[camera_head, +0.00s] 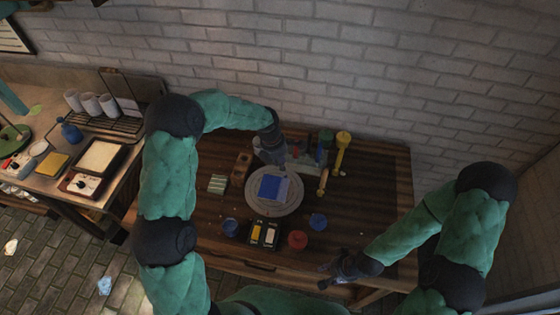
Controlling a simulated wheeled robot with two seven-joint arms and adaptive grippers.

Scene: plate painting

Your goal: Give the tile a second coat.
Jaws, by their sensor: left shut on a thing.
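A square blue tile (270,187) lies on a round grey plate (294,204) in the middle of the brown table. Its right part looks a lighter, purplish blue than its left part. My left gripper (279,162) is just beyond the tile, above the plate's far edge. It is shut on a thin tool, seemingly a brush, mostly hidden by the gripper; I cannot tell whether it touches the tile. My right gripper (325,277) is near the table's front edge, apart from the tile, and its fingers look spread and empty.
Blue cups (230,227) (318,221), a red cup (297,240) and a black box with yellow and white blocks (264,234) stand in front of the plate. Yellow-handled tools (341,152) stand at the back right. A striped block (217,184) lies left. The table's right side is clear.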

